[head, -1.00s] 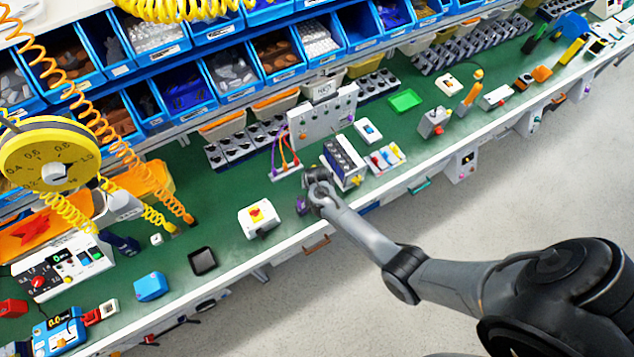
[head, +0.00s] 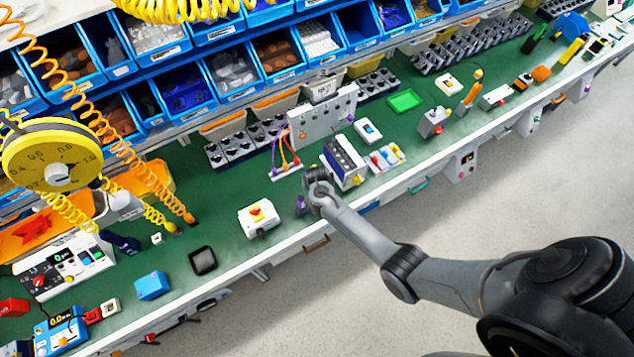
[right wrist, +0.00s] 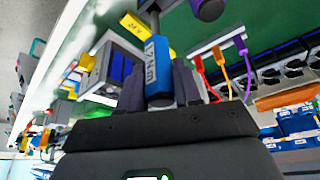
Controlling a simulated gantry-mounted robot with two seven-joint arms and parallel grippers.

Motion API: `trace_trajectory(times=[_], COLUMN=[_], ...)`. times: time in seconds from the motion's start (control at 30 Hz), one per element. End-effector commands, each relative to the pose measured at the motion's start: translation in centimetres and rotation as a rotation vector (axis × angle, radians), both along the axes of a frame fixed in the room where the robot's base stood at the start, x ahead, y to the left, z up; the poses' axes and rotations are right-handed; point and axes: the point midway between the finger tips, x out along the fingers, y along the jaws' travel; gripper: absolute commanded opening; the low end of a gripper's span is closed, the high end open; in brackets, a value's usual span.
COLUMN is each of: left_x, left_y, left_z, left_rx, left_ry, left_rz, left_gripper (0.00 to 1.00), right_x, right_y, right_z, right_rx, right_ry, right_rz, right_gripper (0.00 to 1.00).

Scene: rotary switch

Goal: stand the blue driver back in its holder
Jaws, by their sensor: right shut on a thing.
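The blue driver (right wrist: 158,78) shows in the right wrist view, its labelled blue handle between the fingers and its grey shaft (right wrist: 154,28) running toward the top of the picture. My right gripper (right wrist: 160,88) is shut on the handle. In the head view the same gripper (head: 316,183) is over the front part of the bench, and the driver is hidden behind my wrist. A purple-ended piece (head: 301,205) stands just left of the gripper; its purple end (right wrist: 208,8) also shows in the right wrist view. I cannot make out the driver's holder. My left gripper is not in view.
A block with blue-black modules (head: 343,162) stands close right of the gripper. Purple and orange leads (head: 286,160) rise behind it. A white box with a red-yellow switch (head: 258,218) is to the left. The bench's front edge (head: 300,240) is close.

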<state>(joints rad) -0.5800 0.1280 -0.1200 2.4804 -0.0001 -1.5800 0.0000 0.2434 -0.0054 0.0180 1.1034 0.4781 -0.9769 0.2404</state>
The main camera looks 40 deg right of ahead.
Motion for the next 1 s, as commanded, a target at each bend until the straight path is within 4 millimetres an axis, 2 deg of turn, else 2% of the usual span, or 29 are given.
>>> trace_trajectory(times=[1.0], left_x=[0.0], left_y=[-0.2], left_z=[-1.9], left_rx=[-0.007], left_ry=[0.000], left_rz=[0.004], left_gripper=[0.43], right_x=[0.0], right_y=[0.0], right_z=[-2.5], right_rx=[0.000], right_ry=[-0.001], right_rz=[0.000], right_gripper=[0.00])
